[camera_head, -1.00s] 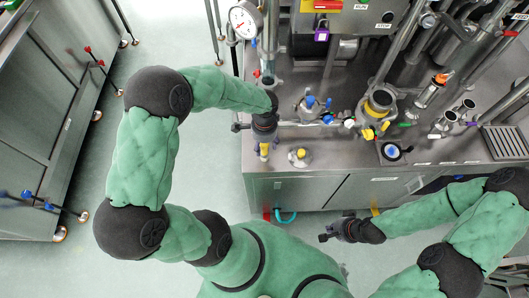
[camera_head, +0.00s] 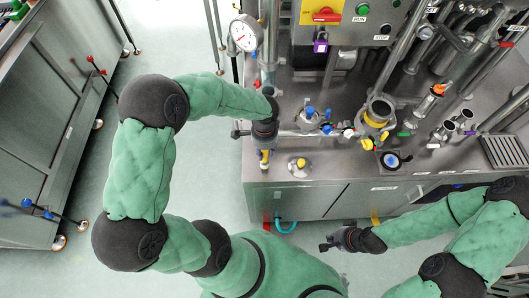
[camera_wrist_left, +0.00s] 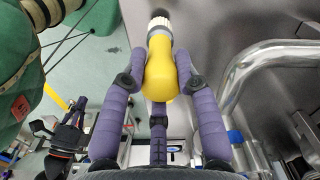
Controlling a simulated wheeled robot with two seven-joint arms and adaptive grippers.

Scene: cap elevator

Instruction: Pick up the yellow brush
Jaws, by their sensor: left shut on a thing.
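The yellow brush (camera_wrist_left: 160,72) has a rounded yellow handle and a pale collar with dark bristles at the top of the left wrist view. My left gripper (camera_wrist_left: 161,66) has its purple fingers closed around the handle. In the head view, my left gripper (camera_head: 264,143) is at the counter's front left, and a small yellow part of the brush (camera_head: 264,157) shows just below it. My right gripper (camera_head: 328,243) is low in front of the cabinet, apart from the brush. Its fingers are too small to read.
The steel counter (camera_head: 350,168) holds a round fitting with a yellow centre (camera_head: 299,164), a blue-handled valve (camera_head: 309,113) and a yellow-banded vessel (camera_head: 377,115). A pressure gauge (camera_head: 245,33) stands behind left. Open floor (camera_head: 214,185) lies left of the counter.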

